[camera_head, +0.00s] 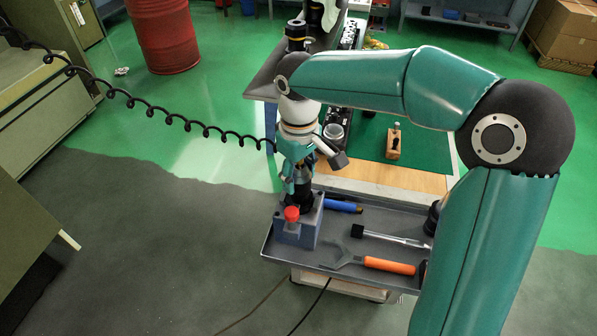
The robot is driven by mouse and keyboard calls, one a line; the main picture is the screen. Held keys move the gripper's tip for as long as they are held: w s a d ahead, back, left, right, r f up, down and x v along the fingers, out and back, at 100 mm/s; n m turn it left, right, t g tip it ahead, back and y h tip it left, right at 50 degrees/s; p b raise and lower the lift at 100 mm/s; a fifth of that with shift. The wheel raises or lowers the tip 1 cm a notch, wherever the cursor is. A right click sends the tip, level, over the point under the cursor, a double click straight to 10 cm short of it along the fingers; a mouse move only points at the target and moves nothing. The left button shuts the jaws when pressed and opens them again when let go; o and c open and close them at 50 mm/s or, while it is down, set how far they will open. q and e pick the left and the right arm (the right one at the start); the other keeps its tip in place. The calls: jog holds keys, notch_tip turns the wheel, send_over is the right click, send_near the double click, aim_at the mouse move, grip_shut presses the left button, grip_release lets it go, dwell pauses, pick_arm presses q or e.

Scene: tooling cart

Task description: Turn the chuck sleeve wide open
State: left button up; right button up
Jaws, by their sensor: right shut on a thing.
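A blue-grey block (297,233) with a red knob (291,214) stands at the left end of the grey tray. A dark upright chuck sleeve (301,196) rises from this block. My right gripper (301,174) points down over the block from above, with its teal fingers around the upper part of the dark sleeve. It is shut on the sleeve. The fingers and wrist hide the sleeve's top, so how far the chuck is open cannot be seen. My left gripper is not in view.
The grey tray (336,267) also holds an orange-handled tool (388,265), a metal bar tool (395,239) and a blue-handled tool (343,206). Behind it, a wooden block (394,144) stands on a green mat (424,153). A coiled black cable (187,122) hangs at left.

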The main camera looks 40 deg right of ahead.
jog(key=n+p, duration=0.1)
jog(key=n, duration=0.4)
jog(key=shift+n, duration=0.4)
dwell(0.3)
jog(key=o, duration=1.2)
jog(key=shift+c, duration=0.2)
notch_tip(320, 180, up, 12)
jog(key=shift+f, duration=0.1)
